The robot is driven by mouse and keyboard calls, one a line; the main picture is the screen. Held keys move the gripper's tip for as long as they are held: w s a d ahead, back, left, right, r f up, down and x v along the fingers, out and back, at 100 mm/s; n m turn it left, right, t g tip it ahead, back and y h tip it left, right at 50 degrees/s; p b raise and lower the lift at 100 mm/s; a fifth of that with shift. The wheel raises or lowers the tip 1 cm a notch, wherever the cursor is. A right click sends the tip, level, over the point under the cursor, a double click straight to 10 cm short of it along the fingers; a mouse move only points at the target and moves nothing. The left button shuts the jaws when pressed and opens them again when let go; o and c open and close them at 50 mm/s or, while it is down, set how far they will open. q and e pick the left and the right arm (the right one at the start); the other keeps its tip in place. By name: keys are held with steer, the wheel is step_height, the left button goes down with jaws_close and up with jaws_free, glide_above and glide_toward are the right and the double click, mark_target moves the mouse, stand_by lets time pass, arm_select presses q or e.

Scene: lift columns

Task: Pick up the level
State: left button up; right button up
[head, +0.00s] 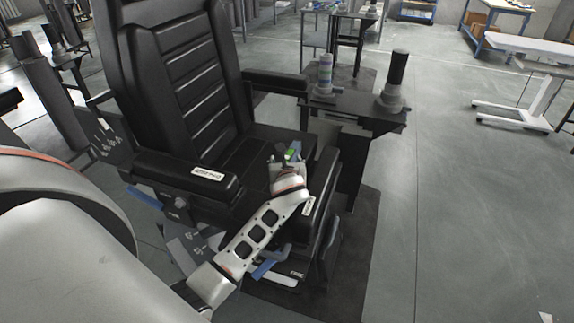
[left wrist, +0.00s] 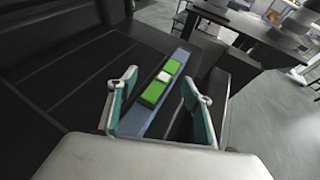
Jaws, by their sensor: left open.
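The level is a long blue-grey bar with bright green and white windows (left wrist: 162,79). It lies on the black chair seat (left wrist: 75,85), beside the armrest on the right. In the head view my left gripper (head: 288,158) is over the front of the seat. My right gripper is not in view.
The chair has a tall black backrest (head: 185,75) and a left armrest (head: 185,175). Workbenches (head: 500,20) are farther back. The grey floor (head: 470,210) at right is clear.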

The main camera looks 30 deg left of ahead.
arm_select(q)
jaws_close()
steer(key=shift+r, duration=0.15)
